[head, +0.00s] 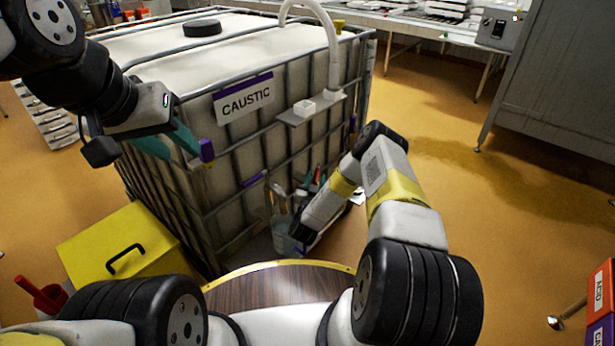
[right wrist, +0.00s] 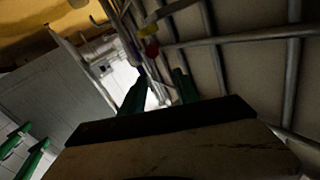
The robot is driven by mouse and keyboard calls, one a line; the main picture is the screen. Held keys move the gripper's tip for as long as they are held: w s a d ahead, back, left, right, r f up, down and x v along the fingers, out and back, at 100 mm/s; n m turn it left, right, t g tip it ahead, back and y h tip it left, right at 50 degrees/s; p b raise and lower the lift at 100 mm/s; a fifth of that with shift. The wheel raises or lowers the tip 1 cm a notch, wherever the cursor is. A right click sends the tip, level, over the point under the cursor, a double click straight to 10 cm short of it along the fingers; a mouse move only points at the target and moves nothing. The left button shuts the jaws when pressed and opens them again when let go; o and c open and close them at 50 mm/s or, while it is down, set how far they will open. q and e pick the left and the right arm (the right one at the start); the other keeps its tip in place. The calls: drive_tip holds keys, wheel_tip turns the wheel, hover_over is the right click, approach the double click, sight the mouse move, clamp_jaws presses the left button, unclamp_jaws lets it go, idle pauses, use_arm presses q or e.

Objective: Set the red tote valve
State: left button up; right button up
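The caged white tote (head: 245,130), labelled CAUSTIC, stands in front of me in the head view. A small red part (right wrist: 152,51) shows beside the cage bars in the right wrist view, beyond the fingertips; I cannot tell for sure that it is the valve. My right gripper (right wrist: 160,76) has its two green fingers apart with nothing visible between them. In the head view my right arm reaches down by the tote's lower right side, and its fingers are hidden. My left gripper (head: 183,149) is at the tote's left front face, teal fingers apart, near a purple piece (head: 206,150).
A yellow box (head: 120,245) with a black handle stands left of the tote. A bucket of brushes (head: 283,222) is close to my right forearm. Red and purple boxes (head: 601,288) are at the far right. The orange floor right of the tote is open, with a wet patch.

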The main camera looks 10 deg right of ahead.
drive_tip(key=d+r+v, duration=0.1)
drive_tip(key=v, duration=0.8)
drive_tip(key=shift+s+a, duration=0.15)
drive_tip(key=shift+s, duration=0.3)
